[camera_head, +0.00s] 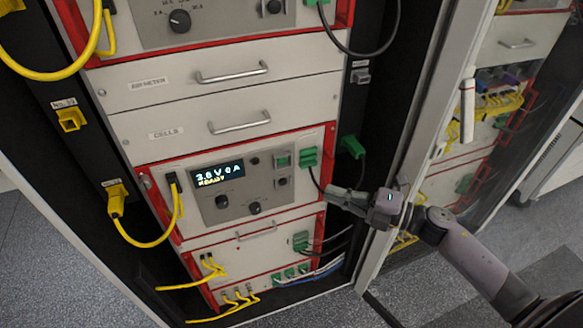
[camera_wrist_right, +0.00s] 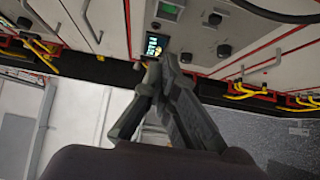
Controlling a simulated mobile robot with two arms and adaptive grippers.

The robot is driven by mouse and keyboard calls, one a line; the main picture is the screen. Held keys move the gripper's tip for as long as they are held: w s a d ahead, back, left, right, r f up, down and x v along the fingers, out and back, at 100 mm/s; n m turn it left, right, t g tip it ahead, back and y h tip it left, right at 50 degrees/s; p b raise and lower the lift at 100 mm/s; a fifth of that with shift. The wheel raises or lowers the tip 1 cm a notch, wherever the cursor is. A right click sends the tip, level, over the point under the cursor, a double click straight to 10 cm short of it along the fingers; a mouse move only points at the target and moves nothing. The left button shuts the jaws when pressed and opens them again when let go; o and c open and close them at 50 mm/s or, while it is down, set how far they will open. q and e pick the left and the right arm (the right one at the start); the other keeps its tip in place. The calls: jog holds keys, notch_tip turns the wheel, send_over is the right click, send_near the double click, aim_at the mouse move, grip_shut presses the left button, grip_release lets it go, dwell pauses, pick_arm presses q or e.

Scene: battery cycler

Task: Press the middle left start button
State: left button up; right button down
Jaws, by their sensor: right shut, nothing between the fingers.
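No start label is readable. My right gripper (camera_head: 331,192) is shut and empty, just right of the panel and apart from the green button. In the right wrist view, the shut fingertips (camera_wrist_right: 160,70) overlap the panel below the display (camera_wrist_right: 154,46); the green button (camera_wrist_right: 168,11) shows at the top. My left gripper is out of view.
A green plug (camera_head: 308,157) with a black cable hangs between the button and my right gripper. Yellow cables (camera_head: 147,243) loop at the left. Drawer handles (camera_head: 239,121) stick out above. An open cabinet door frame (camera_head: 410,165) stands beside my right arm.

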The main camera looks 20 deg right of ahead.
aim_at(282, 160)
jog(key=p+x, duration=0.1)
jog(key=x, duration=0.3)
jog(key=w+d+p+x, duration=0.1)
jog(key=x, duration=0.3)
jog(key=w+d+p+x, duration=0.1)
jog(key=x, duration=0.3)
jog(key=shift+w+a+p, duration=0.2)
jog(key=shift+w+p, duration=0.1)
jog(key=shift+p, duration=0.1)
